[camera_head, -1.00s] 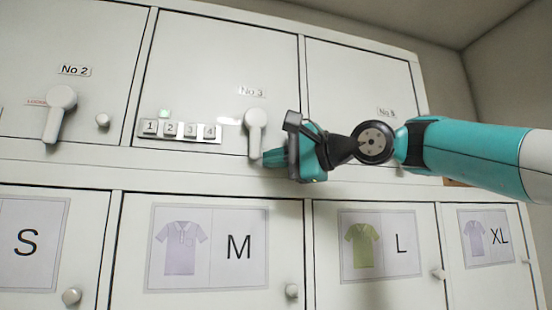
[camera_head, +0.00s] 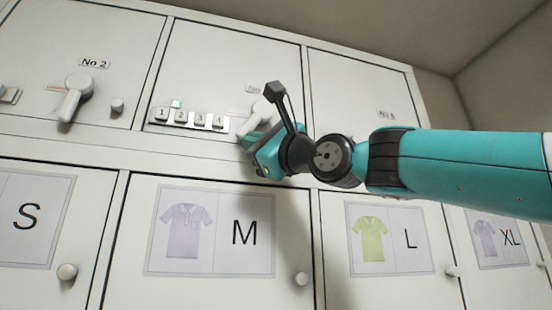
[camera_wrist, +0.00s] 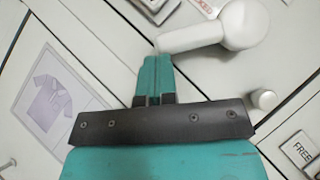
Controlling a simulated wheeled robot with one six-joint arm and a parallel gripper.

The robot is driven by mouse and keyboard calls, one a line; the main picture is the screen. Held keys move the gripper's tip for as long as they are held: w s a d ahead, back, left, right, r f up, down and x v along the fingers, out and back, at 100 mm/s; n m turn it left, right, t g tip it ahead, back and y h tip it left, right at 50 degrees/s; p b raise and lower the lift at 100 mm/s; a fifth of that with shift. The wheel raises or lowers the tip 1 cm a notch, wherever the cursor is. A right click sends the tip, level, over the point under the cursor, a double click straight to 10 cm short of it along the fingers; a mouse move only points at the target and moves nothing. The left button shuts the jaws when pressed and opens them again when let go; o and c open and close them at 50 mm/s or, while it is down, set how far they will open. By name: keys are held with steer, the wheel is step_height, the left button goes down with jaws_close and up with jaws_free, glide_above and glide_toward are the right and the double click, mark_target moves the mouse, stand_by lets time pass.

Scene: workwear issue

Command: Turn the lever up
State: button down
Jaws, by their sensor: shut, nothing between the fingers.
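The white lever (camera_head: 261,110) on the No 3 locker door slants down to the left from its round hub. In the wrist view, the lever (camera_wrist: 195,38) shows its round hub and its handle, whose end is at my fingertips. My gripper (camera_head: 247,140) is at the handle's lower end, partly covering the lever in the head view. In the wrist view, my gripper (camera_wrist: 157,60) has its teal fingers together with nothing between them. The tips look to be against the handle's end, but contact is not certain.
A keypad (camera_head: 188,119) with a green light (camera_head: 176,104) is left of the lever. A second lever (camera_head: 72,98) is on the No 2 door. A small knob (camera_wrist: 264,99) and a FREE plate (camera_wrist: 300,148) show near my gripper. Shirt-labelled doors with knobs (camera_head: 301,279) lie below.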

mark_target(220, 125)
steer(key=a+m+t, duration=0.2)
steer(key=a+r+m+t, duration=0.1)
steer(key=m, duration=0.1)
steer(key=shift+s+h+b, duration=0.3)
steer(key=shift+a+r+m, duration=0.15)
steer(key=shift+a+m, duration=0.05)
steer(key=shift+m, duration=0.1)
steer(key=shift+s+a+r, duration=0.15)
steer(key=shift+a+r, duration=0.5)
steer(key=f+b, duration=0.1)
steer(key=b, duration=0.1)
steer(key=d+f+b, duration=0.1)
steer(key=f, duration=0.1)
steer(key=f+b, duration=0.2)
steer(key=shift+s+d+f+b, duration=0.1)
steer(key=shift+d+b, duration=0.2)
steer(key=shift+d, duration=0.05)
steer(key=a+b+v, duration=0.1)
steer(key=b+v, duration=0.5)
steer(key=v, duration=0.2)
steer(key=shift+s+f, duration=0.3)
steer(key=shift+s, duration=0.25)
